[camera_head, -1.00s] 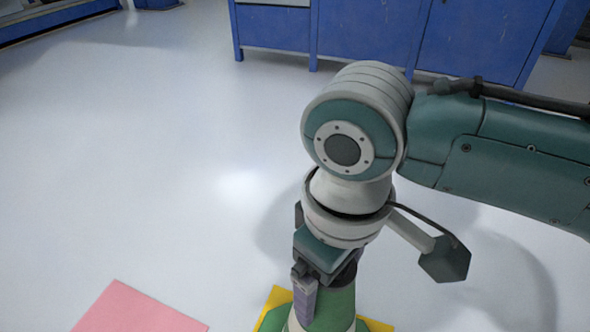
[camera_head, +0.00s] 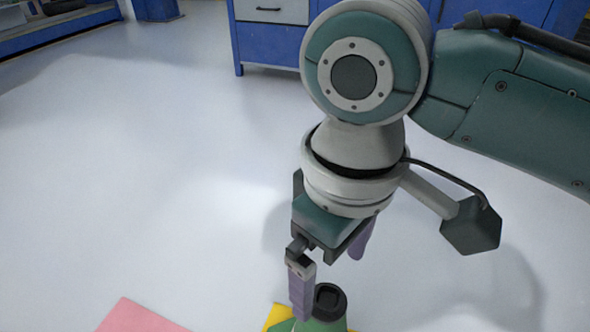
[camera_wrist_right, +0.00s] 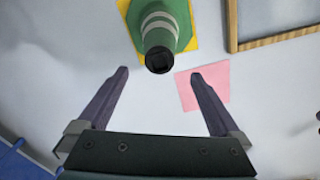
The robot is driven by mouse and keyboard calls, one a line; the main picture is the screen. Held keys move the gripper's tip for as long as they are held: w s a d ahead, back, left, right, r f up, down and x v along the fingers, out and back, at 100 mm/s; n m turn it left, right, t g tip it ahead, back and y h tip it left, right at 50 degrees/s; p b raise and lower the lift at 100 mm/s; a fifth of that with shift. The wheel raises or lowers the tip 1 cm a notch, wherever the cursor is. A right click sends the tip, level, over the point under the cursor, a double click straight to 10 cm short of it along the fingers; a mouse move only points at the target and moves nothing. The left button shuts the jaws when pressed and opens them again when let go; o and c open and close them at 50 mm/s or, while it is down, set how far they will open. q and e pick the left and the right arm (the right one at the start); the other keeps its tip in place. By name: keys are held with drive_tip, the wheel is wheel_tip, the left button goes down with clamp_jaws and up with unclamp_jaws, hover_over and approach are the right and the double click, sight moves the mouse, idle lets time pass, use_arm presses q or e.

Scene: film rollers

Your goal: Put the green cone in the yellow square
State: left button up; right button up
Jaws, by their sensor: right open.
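The green cone (camera_wrist_right: 160,30) with pale bands and a dark top stands on the yellow square (camera_wrist_right: 194,44) in the right wrist view. Part of the square shows around its base. In the head view the cone (camera_head: 318,322) and the yellow square (camera_head: 278,314) are at the bottom edge, mostly cut off. My right gripper (camera_head: 330,280) is open and empty above the cone, its two purple fingers apart. In the right wrist view the cone's top lies ahead of the open fingers (camera_wrist_right: 158,72), not between them. My left gripper is not in view.
A pink square (camera_head: 138,318) lies on the floor to the left of the yellow one. Blue cabinets (camera_head: 270,40) stand at the back. A wood-edged frame (camera_wrist_right: 275,40) shows at the right wrist view's upper right. The pale floor (camera_head: 130,170) at left is clear.

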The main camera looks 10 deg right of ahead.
drive_tip(key=shift+r, duration=0.4)
drive_tip(key=shift+s+a+f, duration=0.15)
drive_tip(key=shift+s+a, duration=0.1)
drive_tip(key=shift+a, duration=0.05)
drive_tip(key=s+a+m+t+y, duration=0.2)
drive_tip(key=s+y, duration=0.1)
drive_tip(key=s, duration=0.3)
drive_tip(key=s+d+m+h, duration=0.1)
drive_tip(key=s+d, duration=0.1)
drive_tip(key=d, duration=0.4)
drive_tip(key=s+d+r+m+t+h, duration=0.1)
drive_tip(key=s+d, duration=0.2)
drive_tip(key=d, duration=0.3)
drive_tip(key=shift+s+r+m+t+h, duration=0.2)
drive_tip(key=shift+s+m+t+h, duration=0.1)
drive_tip(key=shift+s+m+h, duration=0.1)
drive_tip(key=shift+w, duration=0.1)
